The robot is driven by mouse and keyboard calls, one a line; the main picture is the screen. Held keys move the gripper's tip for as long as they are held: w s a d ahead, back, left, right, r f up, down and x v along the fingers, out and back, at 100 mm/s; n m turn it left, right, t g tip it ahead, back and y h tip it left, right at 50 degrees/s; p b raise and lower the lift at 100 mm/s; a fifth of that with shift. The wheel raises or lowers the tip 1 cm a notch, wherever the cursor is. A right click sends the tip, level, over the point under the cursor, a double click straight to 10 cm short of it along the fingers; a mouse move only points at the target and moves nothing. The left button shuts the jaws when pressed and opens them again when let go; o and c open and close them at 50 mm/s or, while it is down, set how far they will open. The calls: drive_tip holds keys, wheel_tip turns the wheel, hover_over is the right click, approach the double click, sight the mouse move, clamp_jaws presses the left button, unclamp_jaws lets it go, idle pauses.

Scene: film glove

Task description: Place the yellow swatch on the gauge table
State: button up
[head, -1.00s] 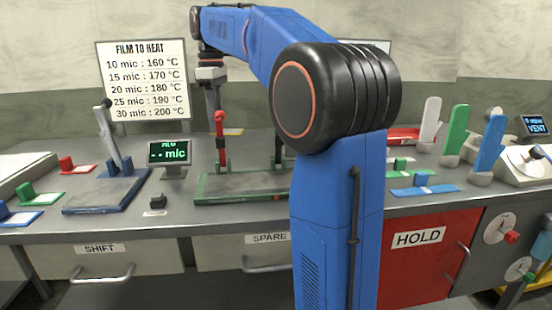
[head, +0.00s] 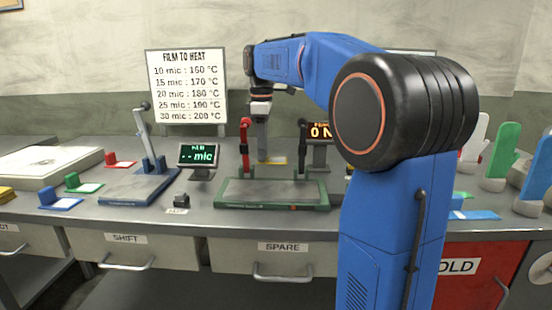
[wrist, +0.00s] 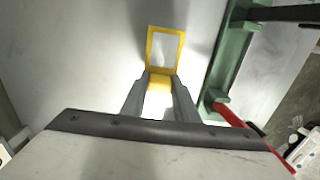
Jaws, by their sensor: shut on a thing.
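The yellow swatch (wrist: 164,48) is a yellow frame around a pale film window, with a yellow tab. My gripper (wrist: 159,84) is shut on that tab in the wrist view, and the frame points away from it. A blue-based plate with an upright lever (head: 138,187), likely the gauge table, stands at left beside a display reading "-- mic" (head: 199,155). No swatch shows on it.
The green-based device (head: 272,192), with a red post (head: 245,145), stands in front of my gripper; its green edge shows close by in the wrist view (wrist: 232,60). Red, green and blue swatches lie left of the blue-based plate. A small dark block (head: 181,201) sits at the front.

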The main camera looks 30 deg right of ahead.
sight(276, 160)
drive_tip(key=shift+f, duration=0.75)
drive_tip(key=s+d, duration=0.2)
drive_tip(key=d, duration=0.1)
drive_tip(key=shift+s+d+f, duration=0.15)
drive_tip(key=shift+f, duration=0.5)
drive_tip(key=shift+f, duration=0.1)
drive_tip(key=o, duration=1)
